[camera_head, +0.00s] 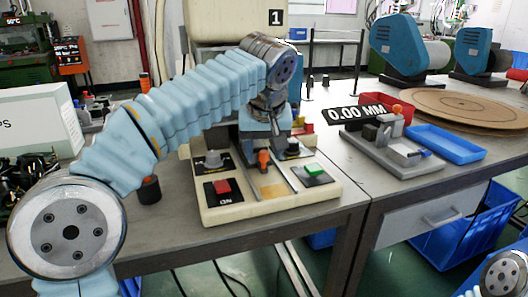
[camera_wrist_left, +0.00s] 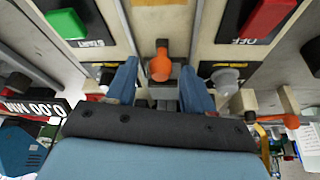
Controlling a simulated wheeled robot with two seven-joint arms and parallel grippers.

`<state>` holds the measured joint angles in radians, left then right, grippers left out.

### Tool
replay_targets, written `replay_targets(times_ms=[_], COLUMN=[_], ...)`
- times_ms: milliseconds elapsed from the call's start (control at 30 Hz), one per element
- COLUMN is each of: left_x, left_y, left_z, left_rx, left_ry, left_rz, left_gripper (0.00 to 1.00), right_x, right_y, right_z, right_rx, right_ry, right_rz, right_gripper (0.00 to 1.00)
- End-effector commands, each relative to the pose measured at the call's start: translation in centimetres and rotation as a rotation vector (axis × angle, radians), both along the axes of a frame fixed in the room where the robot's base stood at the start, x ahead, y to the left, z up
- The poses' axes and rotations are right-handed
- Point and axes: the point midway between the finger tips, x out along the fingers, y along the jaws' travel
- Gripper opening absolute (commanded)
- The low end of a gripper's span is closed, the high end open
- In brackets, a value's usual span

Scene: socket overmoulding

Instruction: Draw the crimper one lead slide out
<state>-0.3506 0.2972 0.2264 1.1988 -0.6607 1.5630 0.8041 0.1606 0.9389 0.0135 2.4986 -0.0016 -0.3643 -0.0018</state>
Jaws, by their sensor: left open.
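Crimper one (camera_head: 325,195) is a cream machine with a "1" label on its upper housing. Its lead slide has an orange knob (camera_head: 263,158) at the middle of the base, between two rails. The knob also shows in the wrist view (camera_wrist_left: 160,62). My left gripper (camera_head: 264,138) reaches down over the slide and hides part of the mechanism behind it. In the wrist view my left gripper (camera_wrist_left: 159,72) is open, with one blue finger on each side of the knob and gaps visible between. My right gripper is out of view.
A red button (camera_head: 222,187) and a green button (camera_head: 314,169) flank the slide. At right are a grey measuring fixture (camera_head: 385,150) and a blue tray (camera_head: 446,144).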

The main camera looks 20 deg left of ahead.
Motion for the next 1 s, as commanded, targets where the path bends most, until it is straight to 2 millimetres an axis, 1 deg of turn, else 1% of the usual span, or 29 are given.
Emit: replay_targets(times_ms=[200, 233, 567, 800, 867, 967, 1000], left_x=[0.0, 0.0, 0.0, 0.0, -0.3, -1.7, -2.5], left_y=[0.0, 0.0, 0.0, 0.0, -0.2, -1.2, -1.8], left_z=[0.0, 0.0, 0.0, 0.0, 0.0, -0.1, -0.1], left_rx=[0.0, 0.0, 0.0, 0.0, 0.0, 0.0, 0.0], left_ry=[0.0, 0.001, 0.001, 0.001, 0.0, 0.0, 0.0], left_rz=[0.0, 0.0, 0.0, 0.0, -0.001, -0.004, -0.005], left_gripper=[0.52, 0.51, 0.0, 0.0, 0.0, 0.0, 0.0], right_x=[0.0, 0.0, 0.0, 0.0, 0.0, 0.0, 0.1], right_y=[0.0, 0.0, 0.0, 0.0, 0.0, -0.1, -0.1], right_z=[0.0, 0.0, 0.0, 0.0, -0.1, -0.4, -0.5], right_rx=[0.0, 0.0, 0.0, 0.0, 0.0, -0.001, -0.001], right_ry=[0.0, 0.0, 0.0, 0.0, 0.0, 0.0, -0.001], right_rz=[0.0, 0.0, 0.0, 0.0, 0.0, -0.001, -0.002], right_gripper=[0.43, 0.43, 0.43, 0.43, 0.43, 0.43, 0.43])
